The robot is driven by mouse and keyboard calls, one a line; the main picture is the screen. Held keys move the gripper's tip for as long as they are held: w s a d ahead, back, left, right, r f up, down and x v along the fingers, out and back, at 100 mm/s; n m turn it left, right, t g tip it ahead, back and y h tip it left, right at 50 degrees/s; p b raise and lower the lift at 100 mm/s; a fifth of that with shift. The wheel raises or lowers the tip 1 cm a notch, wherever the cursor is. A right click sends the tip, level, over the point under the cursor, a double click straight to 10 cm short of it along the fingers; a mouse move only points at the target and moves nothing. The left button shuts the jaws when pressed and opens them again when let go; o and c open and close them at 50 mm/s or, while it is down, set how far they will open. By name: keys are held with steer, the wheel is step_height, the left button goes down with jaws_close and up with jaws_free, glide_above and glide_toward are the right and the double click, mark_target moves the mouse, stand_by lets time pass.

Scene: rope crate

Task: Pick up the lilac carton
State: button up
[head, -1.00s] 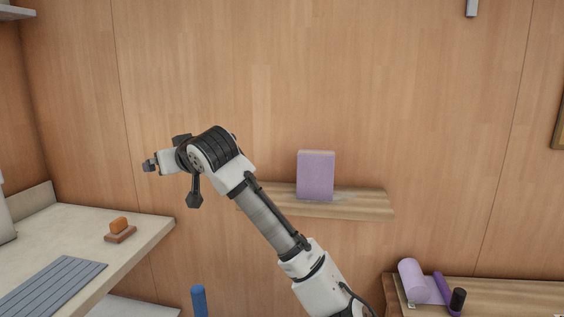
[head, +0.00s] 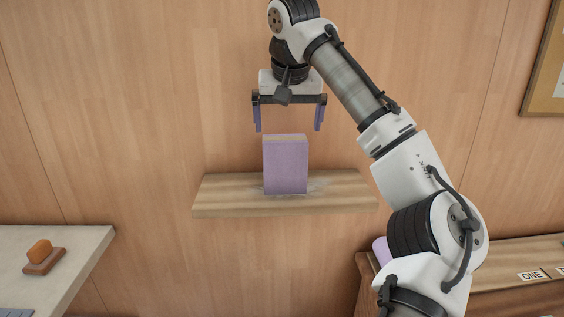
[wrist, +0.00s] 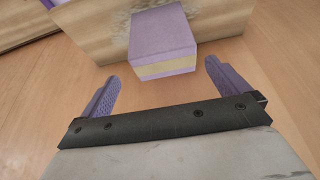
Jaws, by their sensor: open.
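The lilac carton (head: 285,166) stands upright on a small wooden wall shelf (head: 228,197). Its top shows a pale yellowish band. My gripper (head: 288,121) is open and points down just above the carton, with one purple finger to each side and nothing between them. In the wrist view the carton (wrist: 163,38) lies ahead of the gap between the fingertips of my gripper (wrist: 162,70), and the fingers are apart from it. The shelf (wrist: 95,30) shows around the carton.
A pale counter (head: 60,240) at the left holds an orange-topped block on a brown base (head: 41,256). A wooden surface with label cards (head: 530,274) is at the right, partly behind my arm. A lilac object (head: 381,250) there is mostly hidden. The wall shelf is otherwise clear.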

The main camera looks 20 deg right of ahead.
mark_target(285, 151)
steer(key=p+x, duration=0.2)
steer(key=x, duration=0.7)
steer(key=shift+w+a+f, duration=0.15)
steer(key=shift+w+f, duration=0.1)
steer(key=shift+w, duration=0.05)
steer(key=c, duration=0.9)
steer(key=shift+o, duration=0.2)
steer(key=shift+r, duration=0.1)
step_height(285, 151, up, 20)
steer(key=shift+p, duration=0.35)
